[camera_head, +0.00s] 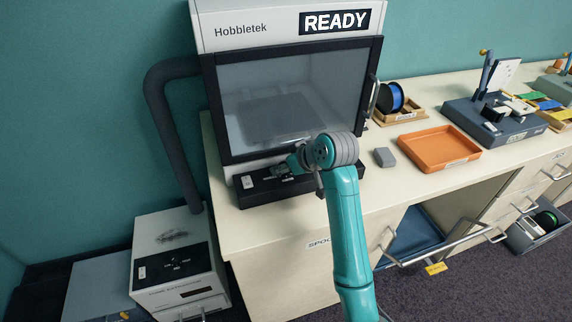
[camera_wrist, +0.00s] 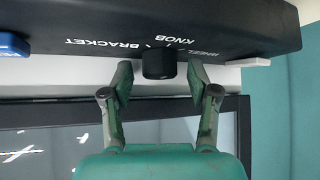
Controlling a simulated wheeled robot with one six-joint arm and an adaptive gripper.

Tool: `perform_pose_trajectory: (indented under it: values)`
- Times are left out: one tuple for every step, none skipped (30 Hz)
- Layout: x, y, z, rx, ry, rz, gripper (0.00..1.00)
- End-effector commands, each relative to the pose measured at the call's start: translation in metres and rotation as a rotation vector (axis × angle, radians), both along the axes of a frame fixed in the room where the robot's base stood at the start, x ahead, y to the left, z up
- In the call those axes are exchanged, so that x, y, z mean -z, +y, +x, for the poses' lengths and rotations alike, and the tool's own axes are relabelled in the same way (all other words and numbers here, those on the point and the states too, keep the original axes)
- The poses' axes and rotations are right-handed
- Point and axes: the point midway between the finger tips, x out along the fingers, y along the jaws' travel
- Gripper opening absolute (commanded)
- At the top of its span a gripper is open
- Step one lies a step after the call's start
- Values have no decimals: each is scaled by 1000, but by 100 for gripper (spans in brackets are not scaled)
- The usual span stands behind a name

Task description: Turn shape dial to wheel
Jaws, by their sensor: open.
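The shape dial (camera_wrist: 158,62) is a small black knob on the machine's black control panel (camera_wrist: 225,25). White labels, inverted in the wrist view, read WHEEL, KNOB and BRACKET around it. I cannot tell which label the dial points at. My gripper (camera_wrist: 160,72) is open, with one finger on each side of the dial and gaps showing. In the head view my gripper (camera_head: 283,171) is at the panel (camera_head: 262,190) under the machine's window, and it hides the dial there.
The Hobbletek machine (camera_head: 240,30) shows READY, and its window door (camera_head: 290,85) is shut. A white switch (camera_wrist: 250,62) and a blue button (camera_wrist: 14,45) flank the dial. A grey block (camera_head: 385,157) and an orange tray (camera_head: 440,150) lie to the right.

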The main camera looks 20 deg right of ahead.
Motion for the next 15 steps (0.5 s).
perform_pose_trajectory:
  values:
    - [0, 0, 0, 0, 0, 0, 57]
    - [0, 0, 0, 0, 0, 0, 50]
    - [0, 0, 0, 0, 0, 0, 40]
    - [0, 0, 0, 0, 0, 0, 32]
    - [0, 0, 0, 0, 0, 0, 25]
    - [0, 0, 0, 0, 0, 0, 15]
    - [0, 0, 0, 0, 0, 0, 7]
    - [0, 0, 0, 0, 0, 0, 0]
    - [0, 0, 0, 0, 0, 0, 0]
    - [0, 0, 0, 1, 0, 1, 0]
    - [0, 0, 0, 1, 0, 1, 0]
    - [0, 0, 0, 2, 0, 1, 0]
    - [0, 0, 0, 4, 0, 0, 0]
    - [0, 0, 0, 7, 0, 0, 0]
    - [0, 0, 0, 13, 0, 0, 0]
